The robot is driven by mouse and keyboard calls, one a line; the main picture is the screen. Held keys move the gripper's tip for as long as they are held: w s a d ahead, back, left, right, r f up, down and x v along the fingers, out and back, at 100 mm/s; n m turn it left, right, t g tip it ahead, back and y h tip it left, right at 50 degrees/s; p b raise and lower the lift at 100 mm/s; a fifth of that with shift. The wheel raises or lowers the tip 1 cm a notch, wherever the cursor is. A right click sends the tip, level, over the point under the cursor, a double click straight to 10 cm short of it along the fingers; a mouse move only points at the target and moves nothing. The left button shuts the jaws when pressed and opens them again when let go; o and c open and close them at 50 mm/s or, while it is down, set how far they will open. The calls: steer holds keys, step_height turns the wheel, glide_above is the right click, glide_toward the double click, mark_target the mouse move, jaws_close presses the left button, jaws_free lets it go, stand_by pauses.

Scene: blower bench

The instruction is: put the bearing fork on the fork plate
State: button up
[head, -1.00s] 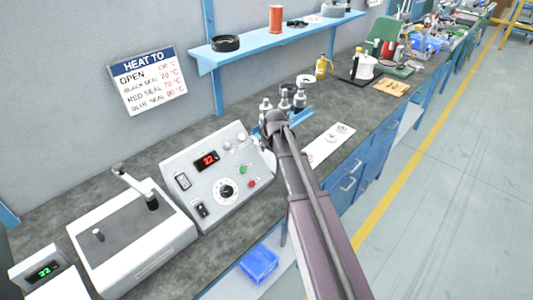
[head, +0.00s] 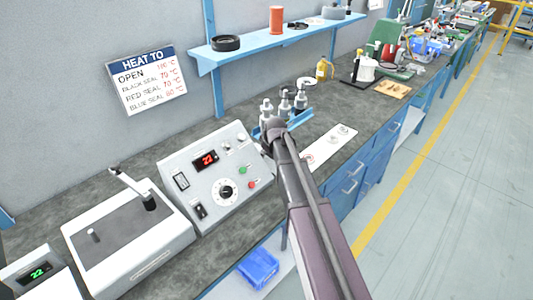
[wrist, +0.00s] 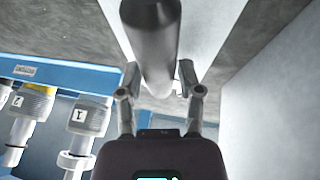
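In the wrist view, my gripper (wrist: 159,76) has its two fingers on either side of a dark grey, smooth cylinder (wrist: 150,45). The fingertips lie close to its sides, but I cannot tell whether they touch it. I cannot make out any prongs, so I cannot tell whether this is the bearing fork. In the head view, my arm hides most of the gripper (head: 274,127), beside the blue rack. A long white plate (head: 333,142) with round pieces on it lies on the bench just right of the gripper; I cannot tell whether it is the fork plate.
A control console (head: 215,175) and a white machine (head: 130,240) stand on the bench at the left. A blue shelf (head: 265,45) runs along the wall above.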

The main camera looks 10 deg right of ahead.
steer(key=shift+r, duration=0.1)
stand_by(0.4)
steer(key=p+v, duration=1.1)
steer(key=v, duration=0.1)
stand_by(0.5)
stand_by(0.6)
steer(key=s+f+m+g+h, duration=0.1)
steer(key=s+m+g, duration=0.4)
steer(key=s, duration=1.8)
steer(key=m, duration=0.2)
steer(key=shift+f+m, duration=0.3)
steer(key=shift+f, duration=0.05)
